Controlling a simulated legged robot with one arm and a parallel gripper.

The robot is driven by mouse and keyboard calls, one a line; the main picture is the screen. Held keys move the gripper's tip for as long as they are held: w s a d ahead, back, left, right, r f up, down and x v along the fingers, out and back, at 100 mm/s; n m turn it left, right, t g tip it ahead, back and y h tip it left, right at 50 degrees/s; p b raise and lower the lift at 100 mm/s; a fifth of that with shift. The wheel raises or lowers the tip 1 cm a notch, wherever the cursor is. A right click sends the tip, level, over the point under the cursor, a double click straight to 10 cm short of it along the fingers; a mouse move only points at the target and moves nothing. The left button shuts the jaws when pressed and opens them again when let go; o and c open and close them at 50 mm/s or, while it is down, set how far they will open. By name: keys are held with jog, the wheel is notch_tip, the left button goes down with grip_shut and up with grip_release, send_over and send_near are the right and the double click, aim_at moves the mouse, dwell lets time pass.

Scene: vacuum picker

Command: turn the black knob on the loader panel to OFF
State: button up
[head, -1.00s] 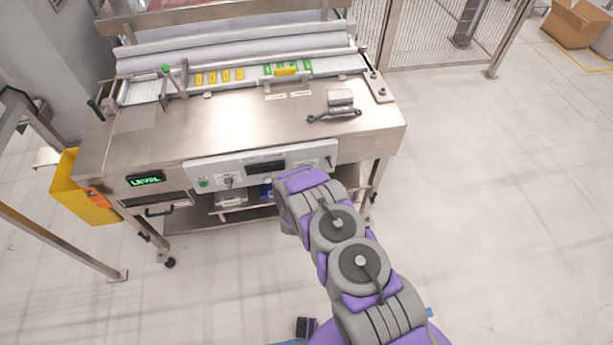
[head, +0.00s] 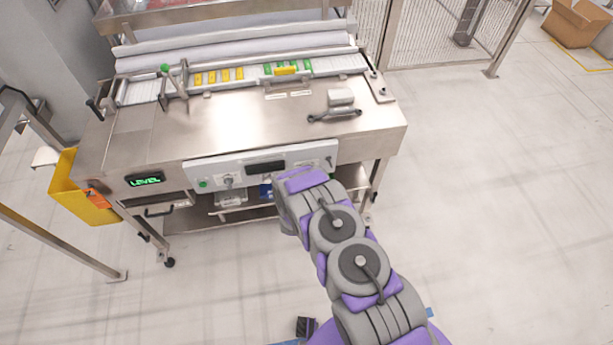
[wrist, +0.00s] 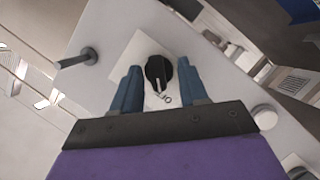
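In the wrist view, the black knob (wrist: 158,72) is mounted on a white label plate (wrist: 133,60) on the pale loader panel (wrist: 105,30). Its white pointer line points down the picture, towards printed letters that look like upside-down OFF (wrist: 163,98). My gripper (wrist: 158,76) is open, with one blue finger on each side of the knob. I cannot tell whether either finger touches it. In the head view, the loader panel (head: 225,165) shows on the front of the steel machine. My arm hides the gripper there.
In the wrist view, a grey post (wrist: 88,56) sticks out left of the knob and a round pale button (wrist: 265,117) sits to the right. In the head view, a yellow bin (head: 80,197) hangs at the machine's left. The floor to the right is clear.

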jog(key=shift+s, duration=0.1)
jog(key=p+v, duration=0.2)
jog(key=v, duration=1.5)
jog(key=shift+s, duration=0.15)
jog(key=w+a+r+m+g, duration=0.2)
jog(key=w+r+m+g, duration=0.3)
jog(key=r, duration=0.4)
jog(key=s+d+r+m+g+y, duration=0.1)
jog(key=s+d+r+g, duration=0.2)
jog(key=r, duration=0.4)
jog(key=s+d+r+m+g+y, duration=0.1)
jog(key=s+d+r+g, duration=0.1)
jog(key=s+r, duration=0.35)
jog(key=s+d+r+m+g, duration=0.1)
jog(key=s+d+r+g, duration=0.1)
jog(key=s+d+r, duration=0.3)
jog(key=s+d+r+g+h, duration=0.1)
jog(key=s+d+r, duration=0.5)
jog(key=s, duration=0.8)
jog(key=s+d+r+m+g+b, duration=0.1)
jog(key=s+d+r+g, duration=0.2)
jog(key=s+d+r, duration=0.3)
jog(key=s+r, duration=0.2)
jog(key=s, duration=0.2)
jog(key=shift+m+g+h, duration=0.3)
jog(key=shift+h, duration=0.1)
